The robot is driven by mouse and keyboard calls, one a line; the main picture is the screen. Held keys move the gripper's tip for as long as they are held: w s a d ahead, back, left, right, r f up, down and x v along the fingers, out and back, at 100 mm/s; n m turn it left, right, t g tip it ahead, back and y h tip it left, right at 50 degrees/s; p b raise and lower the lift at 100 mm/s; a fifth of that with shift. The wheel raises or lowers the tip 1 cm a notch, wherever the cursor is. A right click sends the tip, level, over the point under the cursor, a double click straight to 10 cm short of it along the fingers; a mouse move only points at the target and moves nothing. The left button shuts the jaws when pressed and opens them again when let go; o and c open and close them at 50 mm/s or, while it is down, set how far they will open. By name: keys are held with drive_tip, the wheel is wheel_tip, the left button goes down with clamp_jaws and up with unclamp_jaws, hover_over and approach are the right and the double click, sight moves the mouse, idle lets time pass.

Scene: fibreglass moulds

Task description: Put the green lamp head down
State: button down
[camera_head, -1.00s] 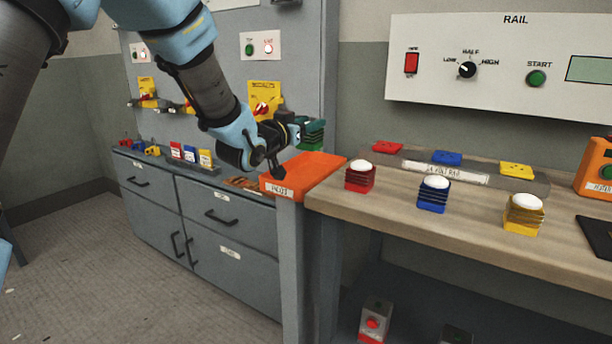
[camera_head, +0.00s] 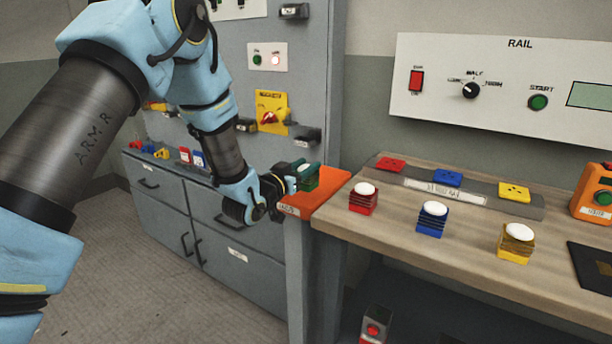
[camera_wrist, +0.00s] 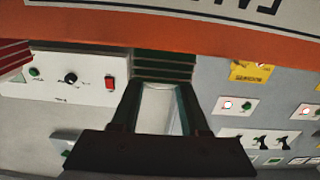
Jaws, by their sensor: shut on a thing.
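The green lamp head (camera_head: 309,180) is in my gripper (camera_head: 298,178), at the near left part of the orange tray (camera_head: 330,188). In the wrist view my gripper (camera_wrist: 160,110) has its two fingers on either side of the lamp's white dome, with the dark green ribbed body (camera_wrist: 163,66) beyond the fingertips. That view is upside down, and the tray's labelled orange edge (camera_wrist: 90,38) lies right past the body. I cannot tell whether the lamp touches the tray. The lamp's underside is hidden.
Red (camera_head: 363,199), blue (camera_head: 432,222) and yellow (camera_head: 515,243) lamp heads with white domes stand on the wooden bench (camera_head: 400,240), right of the tray. Behind them a grey rail (camera_head: 470,192) carries red, blue and yellow bases. A grey panel (camera_head: 300,80) rises behind the tray.

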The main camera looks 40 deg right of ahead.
drive_tip(key=shift+f, duration=1.5)
drive_tip(key=shift+f, duration=0.25)
drive_tip(key=shift+c, duration=2.1)
unclamp_jaws()
drive_tip(key=shift+r, duration=0.1)
